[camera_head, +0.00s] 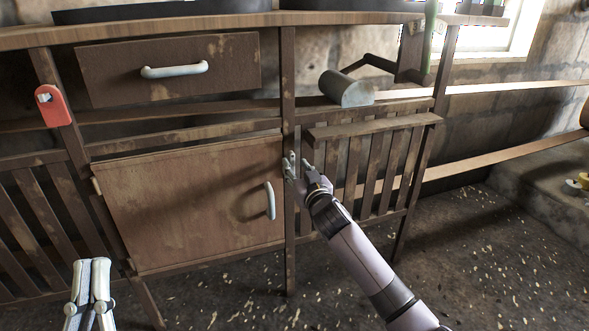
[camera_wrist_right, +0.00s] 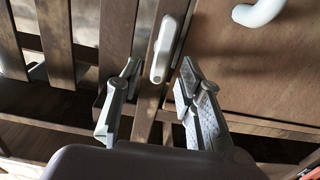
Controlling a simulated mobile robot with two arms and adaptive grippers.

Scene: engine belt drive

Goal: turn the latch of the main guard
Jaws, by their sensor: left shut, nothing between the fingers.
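The slatted wooden guard (camera_head: 375,128) is at the right of the bench in the head view, and its slats (camera_wrist_right: 115,35) show at the left of the right wrist view. A pale grey oblong latch (camera_wrist_right: 165,48) sits on the narrow post beside the slats. In the head view I cannot make it out clearly from my gripper. My right gripper (camera_head: 299,163) is open in front of the post. In the wrist view its fingers (camera_wrist_right: 158,78) stand on either side of the latch's line, with no clear contact. My left gripper (camera_head: 90,264) is shut and empty at the lower left.
A cabinet door (camera_head: 180,205) with a white handle (camera_head: 270,200) is left of the post, below a drawer (camera_head: 165,75). A red latch-like piece (camera_head: 53,105) is on the far-left post. Long belts (camera_head: 500,155) run right.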

